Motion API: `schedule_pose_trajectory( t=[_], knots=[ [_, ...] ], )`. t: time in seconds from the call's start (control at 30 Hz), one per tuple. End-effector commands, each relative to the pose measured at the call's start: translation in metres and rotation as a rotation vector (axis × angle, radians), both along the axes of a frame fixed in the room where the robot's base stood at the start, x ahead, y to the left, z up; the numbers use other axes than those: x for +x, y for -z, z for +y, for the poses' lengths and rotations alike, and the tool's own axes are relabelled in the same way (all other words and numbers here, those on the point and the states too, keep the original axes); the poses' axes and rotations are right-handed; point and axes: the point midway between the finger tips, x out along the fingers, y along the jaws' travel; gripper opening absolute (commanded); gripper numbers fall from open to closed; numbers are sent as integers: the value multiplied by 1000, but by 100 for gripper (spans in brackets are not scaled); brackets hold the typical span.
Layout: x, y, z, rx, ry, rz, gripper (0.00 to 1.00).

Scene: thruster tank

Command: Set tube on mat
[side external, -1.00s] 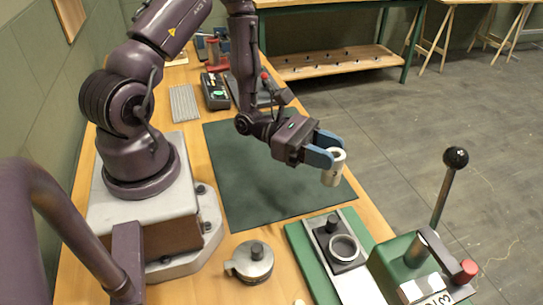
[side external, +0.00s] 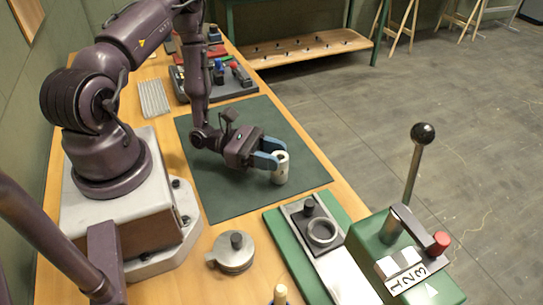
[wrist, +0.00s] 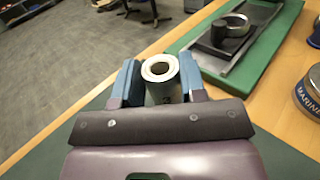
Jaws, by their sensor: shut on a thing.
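The tube (side external: 280,169) is a short white-grey cylinder, upright in my gripper (side external: 270,157). The gripper's blue fingers are shut on it from both sides. In the wrist view the tube (wrist: 160,72) stands between the two fingers (wrist: 159,82), its open round end facing the camera. The mat (side external: 222,195) is a dark green sheet on the wooden bench. The tube is over the right part of the mat, low down; I cannot tell whether its base touches the mat.
A green-based fixture (side external: 285,248) with a ring stands at the front right, beside a lever press (side external: 395,250). A round metal lidded pot (side external: 232,254) sits in front of the mat. Tools (side external: 225,78) lie at the back. The rest of the mat is clear.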

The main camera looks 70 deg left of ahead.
Motion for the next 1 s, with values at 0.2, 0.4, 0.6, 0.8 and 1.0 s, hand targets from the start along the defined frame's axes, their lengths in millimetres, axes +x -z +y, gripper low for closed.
schedule_pose_trajectory(
  t=[0.2, 0.4, 0.6, 0.8, 1.0],
  knots=[
    [0, 9, 0, 0, 0, -1, 14],
    [0, 10, 0, 0, 0, -1, 14],
    [0, 12, 0, 1, 0, -1, 64],
    [0, 12, 0, 0, 0, -1, 64],
    [-5, 9, 6, 1, -3, -1, 64]
  ],
)
